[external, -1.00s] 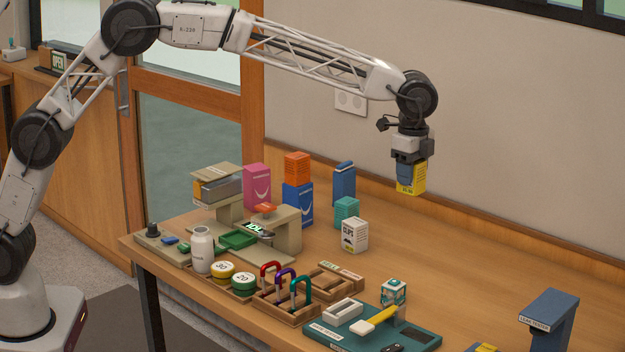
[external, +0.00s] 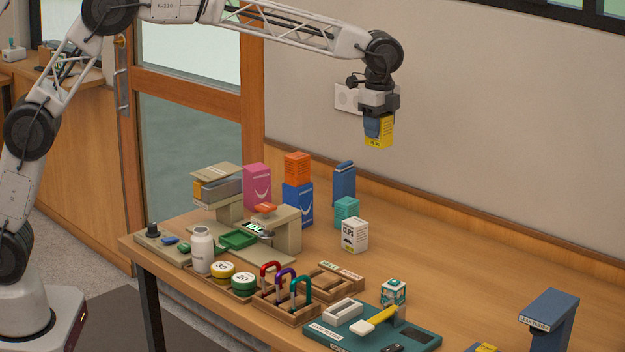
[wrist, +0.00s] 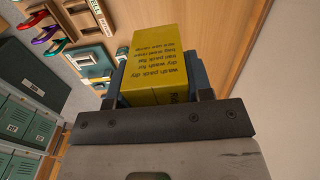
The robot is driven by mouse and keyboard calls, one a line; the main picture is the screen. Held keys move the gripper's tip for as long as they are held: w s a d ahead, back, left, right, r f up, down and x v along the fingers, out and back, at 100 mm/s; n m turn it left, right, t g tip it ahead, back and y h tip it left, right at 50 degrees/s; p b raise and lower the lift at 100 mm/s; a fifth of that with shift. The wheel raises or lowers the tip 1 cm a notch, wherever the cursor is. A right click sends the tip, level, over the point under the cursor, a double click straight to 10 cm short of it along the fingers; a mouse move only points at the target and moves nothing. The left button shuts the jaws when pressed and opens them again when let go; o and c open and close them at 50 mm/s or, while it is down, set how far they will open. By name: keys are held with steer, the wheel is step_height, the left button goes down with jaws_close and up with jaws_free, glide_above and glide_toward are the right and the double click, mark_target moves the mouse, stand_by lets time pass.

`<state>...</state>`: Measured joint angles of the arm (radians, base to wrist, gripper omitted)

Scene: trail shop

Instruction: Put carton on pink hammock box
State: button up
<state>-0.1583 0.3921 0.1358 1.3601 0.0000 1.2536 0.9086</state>
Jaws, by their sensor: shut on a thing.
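My gripper (external: 378,122) is shut on a yellow carton (external: 380,132) and holds it high above the back of the table, in front of the wall. In the wrist view the yellow carton (wrist: 155,62) with dark printed text sits between the fingers of my gripper (wrist: 160,85). The pink hammock box (external: 257,186) stands upright at the back left of the table, to the left of and below the held carton. Its top looks bare.
A blue box (external: 298,206) with an orange carton (external: 297,168) on it stands right of the pink box. A beige press-like stand (external: 216,185) is at its left. A taller dark blue box (external: 344,184), teal carton (external: 347,212) and white clips carton (external: 355,235) stand nearby.

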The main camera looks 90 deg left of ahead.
steer(key=s+a, duration=1.4)
steer(key=a, duration=0.2)
glide_above(258, 167)
step_height(258, 167, down, 5)
steer(key=shift+f, duration=0.3)
steer(key=shift+f, duration=3.15)
steer(key=shift+f, duration=1.85)
steer(key=shift+f, duration=0.15)
